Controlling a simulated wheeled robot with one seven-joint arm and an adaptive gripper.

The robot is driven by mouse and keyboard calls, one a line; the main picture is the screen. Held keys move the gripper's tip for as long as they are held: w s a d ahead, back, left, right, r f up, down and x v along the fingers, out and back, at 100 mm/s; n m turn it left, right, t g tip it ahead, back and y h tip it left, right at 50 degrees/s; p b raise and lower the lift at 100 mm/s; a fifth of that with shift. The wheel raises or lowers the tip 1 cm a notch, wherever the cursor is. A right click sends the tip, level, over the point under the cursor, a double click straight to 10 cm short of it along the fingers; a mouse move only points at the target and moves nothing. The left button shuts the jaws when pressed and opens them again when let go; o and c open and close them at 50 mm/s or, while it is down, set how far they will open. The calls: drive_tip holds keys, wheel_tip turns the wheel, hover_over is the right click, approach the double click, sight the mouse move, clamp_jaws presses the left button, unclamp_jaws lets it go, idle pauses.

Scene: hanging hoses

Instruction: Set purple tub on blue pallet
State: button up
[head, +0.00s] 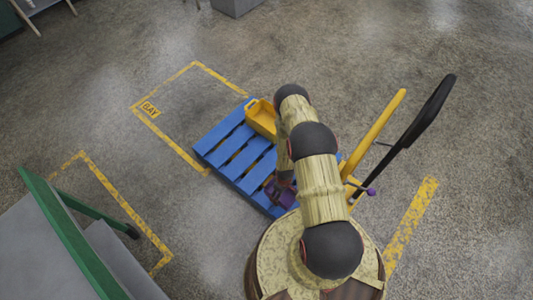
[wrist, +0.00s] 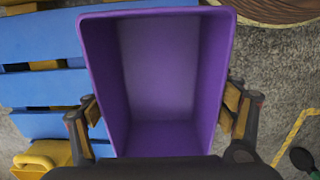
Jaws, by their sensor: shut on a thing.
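The purple tub (wrist: 165,140) is open-topped and empty, and fills the middle of the wrist view. My gripper (wrist: 165,108) is shut on it, with one finger at each side wall. In the head view the purple tub (head: 281,194) shows as a small patch, mostly hidden under my arm. The blue pallet (head: 217,137) lies on the floor, partly behind my arm. In the wrist view the pallet (wrist: 40,88) is left of and beneath the tub, with floor on the right. I cannot tell whether the tub touches the pallet.
A yellow tub (head: 260,119) stands on the pallet's far part beside my arm. A yellow pole (head: 384,124) and a black handle (head: 425,112) rise at the right. A green-edged table (head: 75,245) is at lower left. The marked floor bay (head: 150,108) looks clear.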

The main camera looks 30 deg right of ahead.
drive_tip(key=shift+d+f, duration=0.15)
drive_tip(key=shift+f, duration=0.25)
drive_tip(key=w+d+f+b, duration=0.2)
drive_tip(key=w+f, duration=0.1)
drive_tip(key=w+d+f+b, duration=0.2)
drive_tip(key=w+d+f, duration=0.1)
drive_tip(key=w+d+f+b, duration=0.3)
drive_tip(key=w, duration=0.1)
drive_tip(key=shift+f, duration=0.1)
drive_tip(key=shift+w+d+f, duration=0.2)
drive_tip(key=shift+f, duration=0.05)
drive_tip(key=shift+w+f+b, duration=0.15)
drive_tip(key=shift+f+b, duration=0.6)
drive_tip(key=shift+f, duration=0.8)
drive_tip(key=shift+f, duration=0.1)
drive_tip(key=o, duration=1.2)
